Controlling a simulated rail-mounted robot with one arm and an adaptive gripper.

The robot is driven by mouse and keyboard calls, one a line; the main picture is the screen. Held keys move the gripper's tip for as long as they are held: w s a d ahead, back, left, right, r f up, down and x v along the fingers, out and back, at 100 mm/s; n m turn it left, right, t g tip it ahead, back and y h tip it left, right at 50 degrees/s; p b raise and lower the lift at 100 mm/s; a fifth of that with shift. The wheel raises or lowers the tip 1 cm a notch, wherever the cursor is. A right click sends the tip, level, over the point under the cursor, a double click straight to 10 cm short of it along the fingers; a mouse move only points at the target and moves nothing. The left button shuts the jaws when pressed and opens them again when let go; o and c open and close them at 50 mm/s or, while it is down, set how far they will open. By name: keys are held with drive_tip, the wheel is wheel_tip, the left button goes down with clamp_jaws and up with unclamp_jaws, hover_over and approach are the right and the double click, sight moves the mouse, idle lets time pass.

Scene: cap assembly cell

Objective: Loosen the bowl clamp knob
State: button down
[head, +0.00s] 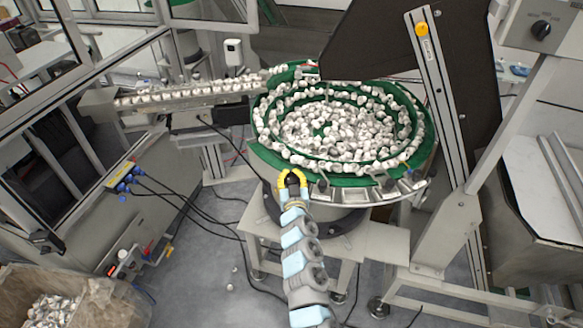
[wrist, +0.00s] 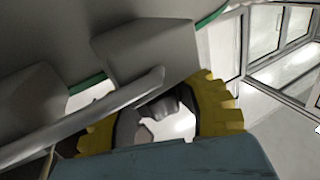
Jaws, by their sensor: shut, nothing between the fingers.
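The vibratory feeder bowl (head: 262,152) is green inside and full of small white caps. It sits on a grey round base in the head view. My gripper (head: 291,175), with yellow fingers, is at the bowl's front left edge, just below the rim. It is shut with nothing held. In the wrist view my gripper (wrist: 160,118) shows as yellow ribbed fingers beside a grey bar (wrist: 110,115) and pale grey blocks (wrist: 145,45) on the bowl's side. I cannot pick out the clamp knob for certain; the gripper may hide it. Contact cannot be told.
A linear track (head: 190,93) of caps leads left from the bowl. A slanted grey post (head: 437,95) and a dark chute (head: 370,45) stand at the right. A box of caps (head: 105,300) is at the lower left. Cables cross the floor.

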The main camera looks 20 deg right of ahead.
drive_tip(key=shift+a+y+p, duration=0.1)
drive_tip(key=shift+y+p, duration=0.2)
idle(0.4)
drive_tip(key=c, duration=0.8)
unclamp_jaws()
drive_tip(key=shift+f, duration=0.1)
drive_tip(key=shift+c, duration=0.2)
drive_tip(key=shift+s, duration=0.2)
drive_tip(key=v, duration=1.1)
drive_tip(key=shift+s, duration=0.4)
drive_tip(key=shift+a+f, duration=0.1)
drive_tip(key=shift+a, duration=0.05)
drive_tip(key=shift+o, duration=0.9)
